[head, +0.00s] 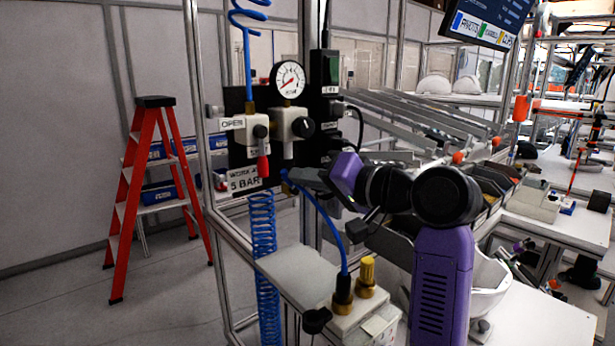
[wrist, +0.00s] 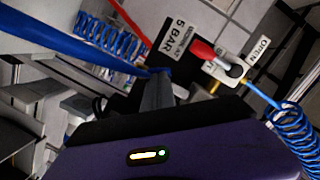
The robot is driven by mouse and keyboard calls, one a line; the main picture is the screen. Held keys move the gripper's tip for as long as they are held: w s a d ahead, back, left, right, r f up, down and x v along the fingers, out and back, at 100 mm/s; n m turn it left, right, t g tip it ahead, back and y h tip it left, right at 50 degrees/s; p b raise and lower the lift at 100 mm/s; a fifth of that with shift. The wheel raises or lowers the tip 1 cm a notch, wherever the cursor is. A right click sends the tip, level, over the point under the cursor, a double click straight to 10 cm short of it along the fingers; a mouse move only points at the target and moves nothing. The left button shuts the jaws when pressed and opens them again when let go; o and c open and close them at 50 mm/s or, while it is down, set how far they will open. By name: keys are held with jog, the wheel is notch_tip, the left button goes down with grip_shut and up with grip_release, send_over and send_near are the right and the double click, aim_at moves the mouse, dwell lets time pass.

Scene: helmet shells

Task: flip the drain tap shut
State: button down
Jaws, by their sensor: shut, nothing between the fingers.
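The tap is a pale valve body (head: 250,130) on a black panel, beside a sign reading OPEN (head: 232,123). Its red lever (head: 263,166) hangs down; I take this as the drain tap, though no label says drain. The lever also shows in the wrist view (wrist: 203,50), pointing away from the OPEN sign (wrist: 259,48). My gripper (head: 292,177) is shut and empty, pointing left, low and to the right of the lever, with a visible gap in the picture. Its dark fingers (wrist: 157,90) point towards the panel in the wrist view.
A 5 BAR sign (head: 244,181) is below. A blue coiled hose (head: 262,240) and a blue tube (head: 330,222) hang close to my gripper. A red stepladder (head: 140,190) stands left.

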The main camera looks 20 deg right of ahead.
jog(key=shift+a+n, duration=0.15)
jog(key=shift+n, duration=0.25)
jog(key=shift+s+a+f+n, duration=0.1)
jog(key=shift+a+n, duration=0.15)
jog(key=shift+n, duration=0.35)
dwell(0.3)
jog(key=shift+s+a+f+n+h, duration=0.15)
jog(key=shift+a+n+h, duration=0.1)
jog(key=shift+n, duration=0.3)
jog(key=shift+a+f+n+h, duration=0.1)
jog(key=shift+n+h, duration=0.2)
jog(key=shift+n, duration=0.3)
jog(key=shift+s+a+f+n+h, duration=0.15)
jog(key=shift+a+n+h, duration=0.1)
jog(key=shift+n, duration=0.3)
dwell(2.7)
jog(key=shift+w+r, duration=0.1)
